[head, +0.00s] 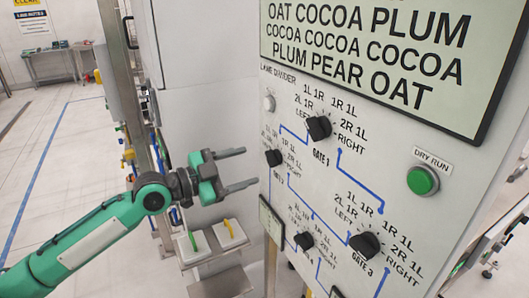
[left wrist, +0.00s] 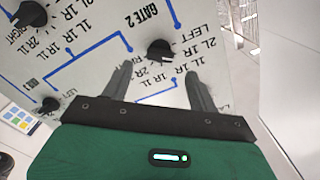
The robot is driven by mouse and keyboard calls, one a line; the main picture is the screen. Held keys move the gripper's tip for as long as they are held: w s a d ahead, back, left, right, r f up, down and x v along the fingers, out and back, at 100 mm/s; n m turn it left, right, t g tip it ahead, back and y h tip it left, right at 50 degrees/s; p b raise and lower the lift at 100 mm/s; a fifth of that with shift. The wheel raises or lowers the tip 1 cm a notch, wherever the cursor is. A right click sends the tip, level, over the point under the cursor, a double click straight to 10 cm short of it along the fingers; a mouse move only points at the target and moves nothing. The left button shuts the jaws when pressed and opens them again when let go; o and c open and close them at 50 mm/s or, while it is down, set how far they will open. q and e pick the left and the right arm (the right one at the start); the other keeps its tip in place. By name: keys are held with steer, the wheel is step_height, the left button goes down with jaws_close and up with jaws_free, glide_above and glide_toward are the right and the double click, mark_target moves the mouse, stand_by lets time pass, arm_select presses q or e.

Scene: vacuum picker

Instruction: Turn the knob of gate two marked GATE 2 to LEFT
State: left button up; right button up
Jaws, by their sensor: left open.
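The black GATE 2 knob (head: 274,158) is on the left edge side of the white panel. Its label is small and slanted in the head view. The knob also shows in the left wrist view (left wrist: 160,50), where GATE 2 reads upside down beside it. LEFT and RIGHT markings with several 1L/2L/1R/2R labels ring it; its pointer direction is too small to tell. My left gripper (head: 249,168) is open and empty, just left of the knob and apart from it. In the left wrist view the knob lies beyond and between the fingertips (left wrist: 158,72). My right gripper is out of view.
Other black knobs sit close by, one above right (head: 319,127), one below (head: 304,240) and one lower right (head: 366,245). A green DRY RUN button (head: 422,180) and a text display (head: 375,50) are on the panel.

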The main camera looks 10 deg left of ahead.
mark_target(267, 160)
arm_select(q)
steer(key=p+x, duration=0.2)
steer(key=x, duration=0.3)
steer(key=shift+r, duration=0.15)
steer(key=shift+w+d, duration=0.4)
steer(key=shift+d, duration=0.1)
steer(key=shift+f, duration=0.2)
steer(key=c, duration=1)
